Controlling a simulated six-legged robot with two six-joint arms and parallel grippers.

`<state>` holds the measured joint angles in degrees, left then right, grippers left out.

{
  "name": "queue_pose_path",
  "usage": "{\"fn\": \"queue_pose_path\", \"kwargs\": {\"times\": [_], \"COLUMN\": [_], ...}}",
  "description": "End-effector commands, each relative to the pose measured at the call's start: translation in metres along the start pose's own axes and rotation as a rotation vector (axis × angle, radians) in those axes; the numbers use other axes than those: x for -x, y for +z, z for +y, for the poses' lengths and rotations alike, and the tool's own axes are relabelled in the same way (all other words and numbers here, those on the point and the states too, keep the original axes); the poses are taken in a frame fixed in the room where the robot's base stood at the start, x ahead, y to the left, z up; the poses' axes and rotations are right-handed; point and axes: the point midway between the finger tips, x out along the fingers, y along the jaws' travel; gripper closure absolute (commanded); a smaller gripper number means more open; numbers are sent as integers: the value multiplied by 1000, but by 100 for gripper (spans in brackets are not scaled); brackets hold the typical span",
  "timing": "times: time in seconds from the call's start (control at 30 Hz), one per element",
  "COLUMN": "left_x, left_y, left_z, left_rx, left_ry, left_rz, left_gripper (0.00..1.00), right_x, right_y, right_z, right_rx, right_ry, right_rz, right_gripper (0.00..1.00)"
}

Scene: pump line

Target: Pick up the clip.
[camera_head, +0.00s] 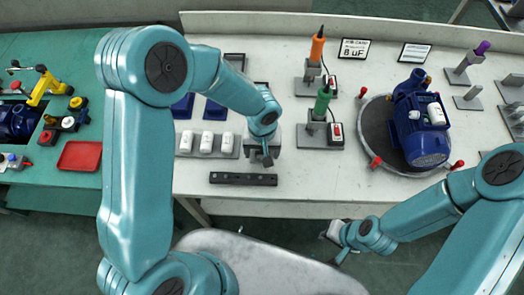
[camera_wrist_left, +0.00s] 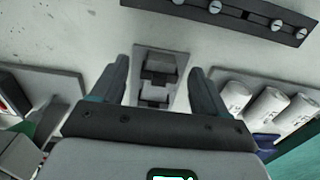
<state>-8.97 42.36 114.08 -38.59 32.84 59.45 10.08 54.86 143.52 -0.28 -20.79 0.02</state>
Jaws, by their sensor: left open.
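The dark clip (camera_wrist_left: 159,68) appears to be the small blocky piece on a light grey plate (camera_wrist_left: 176,58) in the left wrist view. A second small dark part (camera_wrist_left: 154,97) sits on the same plate. My left gripper (camera_wrist_left: 160,72) is open, with one finger on each side of the plate and a gap to both. In the head view my left gripper (camera_head: 262,160) points down over the bench and hides most of the plate and the clip. My right gripper (camera_head: 338,246) is beyond the bench's front edge, away from the clip; its jaw opening is unclear.
A dark bar with screws (camera_head: 243,179) lies near the bench's front edge. White capacitors (camera_head: 206,143) lie in a tray to the left. Orange (camera_head: 317,48) and green (camera_head: 323,101) tools stand to the right. A blue pump (camera_head: 422,130) sits on a round turntable further right.

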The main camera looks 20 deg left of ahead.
Motion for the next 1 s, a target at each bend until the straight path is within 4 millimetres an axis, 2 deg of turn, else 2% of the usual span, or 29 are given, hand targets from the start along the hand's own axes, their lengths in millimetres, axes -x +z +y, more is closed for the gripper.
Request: {"fn": "queue_pose_path", "kwargs": {"times": [0.07,0.1,0.27,0.73,0.87,1.0], "left_x": [0,0,0,6,21,53], "left_y": [0,0,0,0,-1,-1], "left_z": [0,0,0,0,0,1], "left_rx": [0,0,-1,-1,0,0], "left_ry": [0,0,0,-1,0,2], "left_rz": [0,0,0,1,4,7], "left_gripper": [26,32,84,85,85,85], "right_x": [0,0,0,0,0,-2], "right_y": [0,0,0,0,0,0], "right_z": [0,0,0,0,0,0], "right_rx": [0,0,0,0,0,0], "right_ry": [0,0,0,0,0,0], "right_rz": [0,0,0,0,0,0], "right_gripper": [100,100,100,100,100,100]}}
